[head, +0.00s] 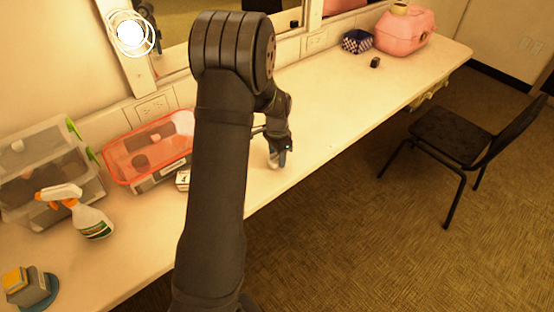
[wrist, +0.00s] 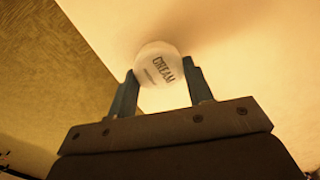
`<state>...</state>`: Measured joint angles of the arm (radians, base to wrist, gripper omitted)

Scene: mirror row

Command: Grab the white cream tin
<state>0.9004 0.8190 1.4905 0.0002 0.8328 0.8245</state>
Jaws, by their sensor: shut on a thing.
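The white cream tin (wrist: 160,75) is between the two fingers of my gripper (wrist: 160,88) in the wrist view. Its round face with dark "CREAM" lettering shows, and the fingers press on its two sides. In the head view my gripper (head: 277,160) is at the front part of the long counter, low at its surface. A small pale part of the tin (head: 273,162) shows there beside the fingers. I cannot tell whether the tin touches the counter.
A pink case (head: 404,32) is far right. The counter (head: 330,110) right of my gripper is mostly clear. A black chair (head: 450,135) stands before it.

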